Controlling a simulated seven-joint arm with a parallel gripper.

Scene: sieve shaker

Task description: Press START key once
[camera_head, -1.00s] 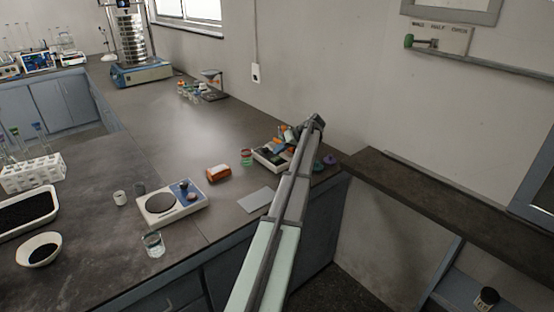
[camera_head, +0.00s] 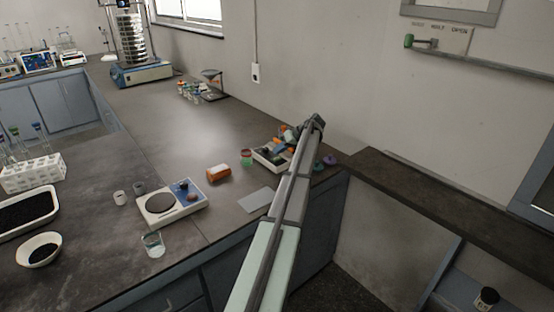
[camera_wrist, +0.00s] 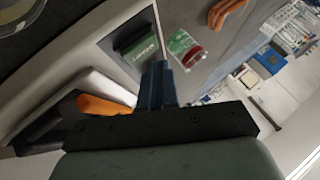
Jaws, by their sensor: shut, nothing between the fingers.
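The sieve shaker stands far back on the bench in the head view, with a stack of metal sieves (camera_head: 131,38) on its blue base (camera_head: 142,74). My gripper (camera_wrist: 157,72) is shut and empty in the wrist view.
Small jars (camera_head: 190,90) stand right of the shaker. The bench middle is clear. A wall and a dark ledge (camera_head: 420,190) lie to the right.

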